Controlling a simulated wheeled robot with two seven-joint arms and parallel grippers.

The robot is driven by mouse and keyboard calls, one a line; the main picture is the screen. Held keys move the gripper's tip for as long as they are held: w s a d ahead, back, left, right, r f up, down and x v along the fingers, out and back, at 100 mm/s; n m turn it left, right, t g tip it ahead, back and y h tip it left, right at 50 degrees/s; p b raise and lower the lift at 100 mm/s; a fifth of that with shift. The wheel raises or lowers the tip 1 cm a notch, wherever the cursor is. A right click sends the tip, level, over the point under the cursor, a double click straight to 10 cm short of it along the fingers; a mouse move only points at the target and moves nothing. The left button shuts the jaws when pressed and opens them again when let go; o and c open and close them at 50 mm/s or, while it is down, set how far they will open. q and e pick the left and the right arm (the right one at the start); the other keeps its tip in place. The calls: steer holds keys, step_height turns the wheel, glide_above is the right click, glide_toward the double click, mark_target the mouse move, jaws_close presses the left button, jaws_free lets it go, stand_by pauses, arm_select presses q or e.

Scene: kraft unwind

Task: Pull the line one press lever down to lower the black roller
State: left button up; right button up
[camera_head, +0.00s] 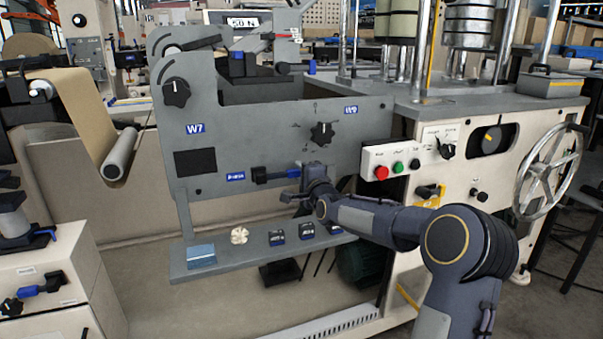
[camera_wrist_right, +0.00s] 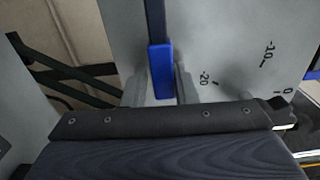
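The press lever (camera_head: 283,173) with a blue handle lies about level on the grey machine panel, its dark pivot at the left end. In the wrist view its blue grip (camera_wrist_right: 161,70) is between my right gripper's two grey fingers. My right gripper (camera_head: 300,187) is at the handle's right end. The fingers sit close on both sides of the grip; I cannot tell whether they press on it. I cannot make out the black roller with certainty. My left gripper is not in view.
A grey shelf (camera_head: 270,257) with small parts juts out below the lever. A black knob (camera_head: 322,133) is above it, and a button box (camera_head: 400,157) is to the right. A handwheel (camera_head: 548,172) stands farther right. Scale marks show in the wrist view.

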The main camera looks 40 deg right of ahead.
steer(key=shift+o, duration=1.2)
steer(key=shift+r, duration=0.1)
steer(key=p+v, duration=0.1)
steer(key=v, duration=0.6)
steer(key=shift+s, duration=0.4)
steer(key=shift+a, duration=0.1)
